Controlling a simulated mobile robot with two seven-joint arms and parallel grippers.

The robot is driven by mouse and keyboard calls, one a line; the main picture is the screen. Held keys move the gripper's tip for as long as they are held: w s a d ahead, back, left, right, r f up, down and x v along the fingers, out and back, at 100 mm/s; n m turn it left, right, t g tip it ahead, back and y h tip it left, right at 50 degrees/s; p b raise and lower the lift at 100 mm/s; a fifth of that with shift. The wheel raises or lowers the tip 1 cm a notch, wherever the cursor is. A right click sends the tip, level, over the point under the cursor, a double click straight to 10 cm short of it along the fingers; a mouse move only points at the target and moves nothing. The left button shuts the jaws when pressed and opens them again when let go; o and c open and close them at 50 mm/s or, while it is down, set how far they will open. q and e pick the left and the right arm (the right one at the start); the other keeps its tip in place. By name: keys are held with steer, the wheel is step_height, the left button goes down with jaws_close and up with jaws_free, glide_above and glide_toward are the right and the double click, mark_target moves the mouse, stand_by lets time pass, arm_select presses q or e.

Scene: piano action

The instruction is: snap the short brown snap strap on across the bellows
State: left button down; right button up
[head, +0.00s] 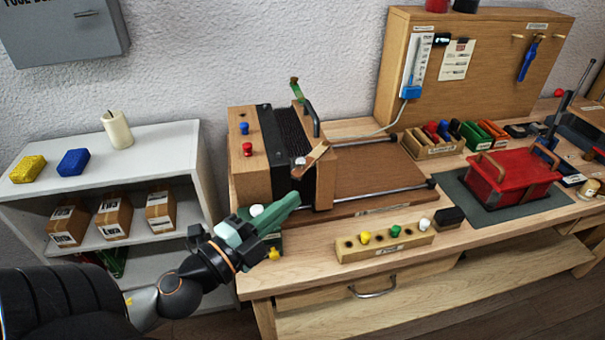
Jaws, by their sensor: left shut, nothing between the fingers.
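The bellows (291,133) is a black pleated block between a wooden block on the left and a wooden plate on the right. The short brown snap strap (316,154) sits tilted at its front right edge, near a small white knob. I cannot tell whether either end is fastened. A green strap (295,88) stands up at the back of the bellows. My left gripper (298,197) is shut and empty, its tips just in front of and below the bellows and strap. It partly hides a green block with a white knob. My right gripper is not in view.
A wooden rack (385,243) with coloured pegs lies in front. Metal rods (385,192) run right from the bellows over a brown board. A red box (510,182) stands on a dark mat at right.

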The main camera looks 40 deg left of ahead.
mark_target(313, 156)
arm_select(q)
steer(key=w+a+p, duration=0.1)
steer(key=w+a, duration=0.2)
steer(key=w, duration=0.6)
steer(key=shift+r, duration=0.2)
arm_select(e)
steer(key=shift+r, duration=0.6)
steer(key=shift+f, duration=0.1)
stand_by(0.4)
